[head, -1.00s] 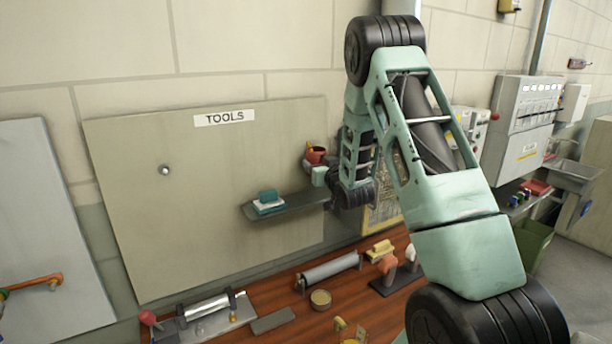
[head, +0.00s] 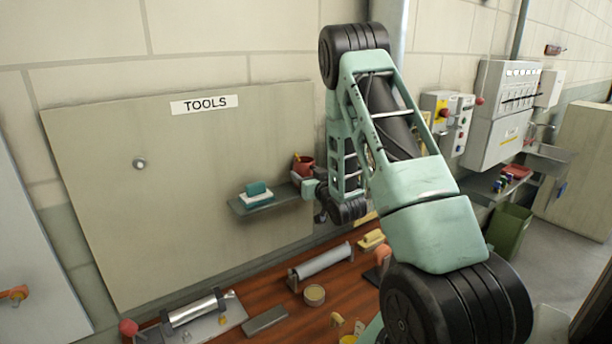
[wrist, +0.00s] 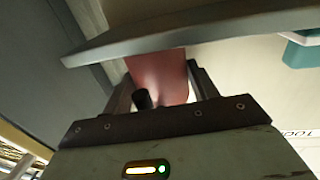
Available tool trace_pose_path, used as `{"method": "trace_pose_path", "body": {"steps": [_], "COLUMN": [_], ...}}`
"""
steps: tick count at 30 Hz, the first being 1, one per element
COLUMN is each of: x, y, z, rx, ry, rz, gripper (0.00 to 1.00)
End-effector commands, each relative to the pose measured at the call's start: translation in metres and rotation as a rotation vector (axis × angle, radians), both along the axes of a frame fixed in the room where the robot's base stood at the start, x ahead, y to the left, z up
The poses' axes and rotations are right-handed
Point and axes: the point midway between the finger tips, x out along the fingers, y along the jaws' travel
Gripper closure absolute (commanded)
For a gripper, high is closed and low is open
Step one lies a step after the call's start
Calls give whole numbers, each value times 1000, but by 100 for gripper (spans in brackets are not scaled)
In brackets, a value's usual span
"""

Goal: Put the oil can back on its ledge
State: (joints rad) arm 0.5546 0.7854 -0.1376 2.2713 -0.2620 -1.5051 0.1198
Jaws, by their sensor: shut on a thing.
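The oil can (head: 305,165) is red with a small orange-yellow part on top. In the head view it shows at the right end of the dark grey ledge (head: 240,209) on the tools board. My gripper (head: 303,180) is shut on the can, with the arm reaching in from the right. In the wrist view the can's red body (wrist: 165,70) sits between my gripper's two dark fingers (wrist: 161,80), with a dark round part in front. The ledge (wrist: 200,28) crosses in front of the can there and hides part of it. I cannot tell whether the can touches the ledge.
A teal block on a white base (head: 257,190) stands on the ledge left of the can. Below, the wooden bench (head: 270,296) carries a grey roller (head: 320,260), a round tin (head: 314,295) and other tools. Electrical boxes (head: 500,110) hang on the wall at right.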

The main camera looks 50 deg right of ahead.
Motion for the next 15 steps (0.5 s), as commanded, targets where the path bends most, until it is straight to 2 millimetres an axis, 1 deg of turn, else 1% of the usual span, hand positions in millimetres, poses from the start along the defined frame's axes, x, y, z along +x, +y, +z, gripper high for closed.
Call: {"method": "trace_pose_path", "body": {"steps": [3, 4, 5, 6, 15], "x": [0, 0, 0, 0, 0], "y": [0, 0, 0, 0, 0], "z": [-3, -4, -3, -3, -2], "rx": [-1, 0, 0, 0, 0], "ry": [-2, 0, 0, 0, 0], "rz": [0, 0, 0, 0, 0], "gripper": [71, 39, 30, 20, 20]}}
